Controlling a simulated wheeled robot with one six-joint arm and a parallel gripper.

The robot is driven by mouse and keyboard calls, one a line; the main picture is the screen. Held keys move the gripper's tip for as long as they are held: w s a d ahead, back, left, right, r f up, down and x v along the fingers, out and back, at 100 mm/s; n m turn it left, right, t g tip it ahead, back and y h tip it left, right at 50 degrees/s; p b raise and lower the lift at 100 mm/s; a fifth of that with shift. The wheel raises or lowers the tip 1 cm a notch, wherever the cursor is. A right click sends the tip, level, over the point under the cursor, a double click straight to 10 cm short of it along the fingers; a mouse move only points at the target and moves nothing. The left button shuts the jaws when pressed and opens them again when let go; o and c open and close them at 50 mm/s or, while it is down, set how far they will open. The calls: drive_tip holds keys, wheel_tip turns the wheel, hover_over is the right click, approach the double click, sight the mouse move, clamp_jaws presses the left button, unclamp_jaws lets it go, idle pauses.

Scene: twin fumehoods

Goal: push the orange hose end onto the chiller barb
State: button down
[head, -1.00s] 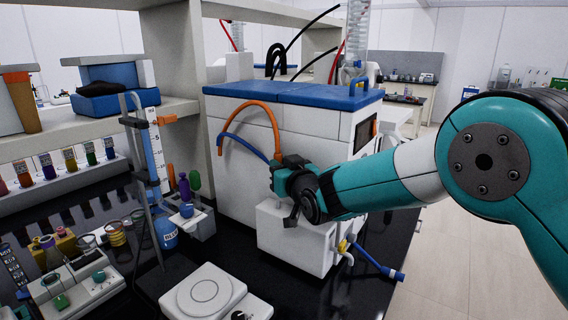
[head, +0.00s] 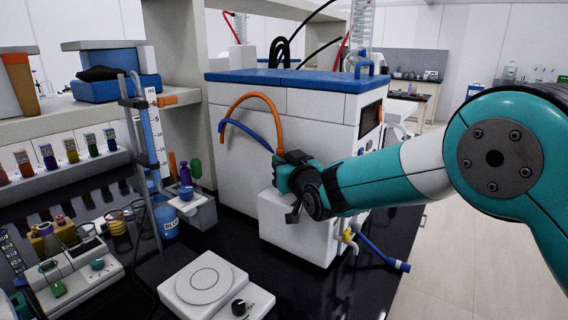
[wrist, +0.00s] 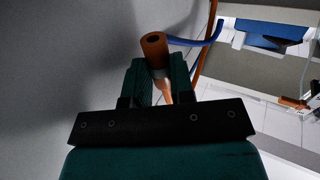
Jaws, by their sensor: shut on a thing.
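My gripper (head: 283,168) is shut on the orange hose (head: 258,96) near its end. The hose arcs from the side of the large white cabinet and comes down to my jaws. In the wrist view, the orange hose end (wrist: 154,44) sticks out beyond my fingertips (wrist: 160,72), its dark round opening showing. A smaller white unit (head: 285,222), which looks like the chiller, stands below my gripper. Yellow fittings (head: 348,236) show low on its right side. I cannot make out a free barb; my gripper and arm cover part of the unit. The hose end is hidden in the head view.
A blue hose (head: 245,130) runs beside the orange one. A white stirrer plate (head: 208,285), a stand with a cylinder (head: 153,140) and vials (head: 48,155) crowd the left.

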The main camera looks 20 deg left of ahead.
sight(284, 199)
drive_tip(key=shift+f+b, duration=1.2)
drive_tip(key=shift+f, duration=0.5)
drive_tip(key=shift+b, duration=1.1)
idle(0.4)
drive_tip(key=shift+f+b, duration=1.7)
drive_tip(key=shift+b, duration=0.15)
drive_tip(key=c, duration=0.9)
unclamp_jaws()
drive_tip(key=shift+c, duration=0.2)
drive_tip(key=shift+o, duration=0.2)
drive_tip(key=shift+s+d, duration=0.1)
drive_tip(key=b+v, duration=0.4)
drive_tip(key=v, duration=1.3)
